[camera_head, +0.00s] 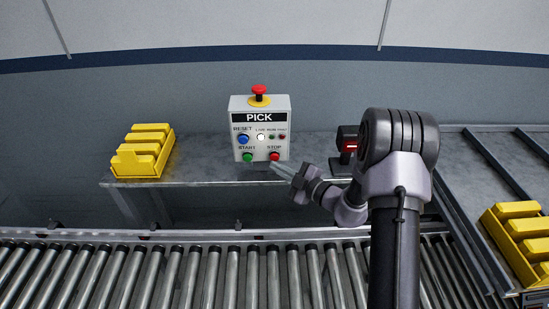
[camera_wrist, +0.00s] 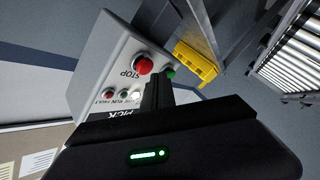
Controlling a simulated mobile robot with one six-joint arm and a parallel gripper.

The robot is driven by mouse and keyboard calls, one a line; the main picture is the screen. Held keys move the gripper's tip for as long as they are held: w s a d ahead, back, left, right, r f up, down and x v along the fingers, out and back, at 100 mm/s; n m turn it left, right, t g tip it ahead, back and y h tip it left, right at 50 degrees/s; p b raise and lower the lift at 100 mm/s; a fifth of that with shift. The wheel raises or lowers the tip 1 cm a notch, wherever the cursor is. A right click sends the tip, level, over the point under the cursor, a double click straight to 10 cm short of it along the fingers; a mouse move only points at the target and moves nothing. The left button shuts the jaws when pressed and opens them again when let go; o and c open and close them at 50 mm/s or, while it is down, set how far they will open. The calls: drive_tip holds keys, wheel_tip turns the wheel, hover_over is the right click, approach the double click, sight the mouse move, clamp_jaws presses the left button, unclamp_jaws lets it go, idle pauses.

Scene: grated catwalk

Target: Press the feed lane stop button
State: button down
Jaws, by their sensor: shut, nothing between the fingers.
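A light grey control box (camera_head: 262,130) labelled PICK stands on the grey shelf behind the rollers. Its red STOP button (camera_head: 274,156) is at the lower right of its face, with a green START button (camera_head: 248,157) to the left. The STOP button also shows large in the wrist view (camera_wrist: 142,64). My gripper (camera_head: 277,166) is shut and empty, its tips just below and in front of the STOP button. In the wrist view the dark fingers (camera_wrist: 158,84) are beside the red button. I cannot tell whether they touch the box.
A blue RESET button (camera_head: 243,139) and small lamps sit above. A red mushroom button (camera_head: 259,90) tops the box. Yellow bins stand left (camera_head: 143,151) and right (camera_head: 520,240). A dark device with a red face (camera_head: 348,146) is partly behind my arm. A roller conveyor (camera_head: 180,275) runs in front.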

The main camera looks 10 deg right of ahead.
drive_tip(key=s, duration=0.2)
drive_tip(key=s+a, duration=0.1)
drive_tip(key=s, duration=0.2)
drive_tip(key=shift+p, duration=0.4)
idle(0.6)
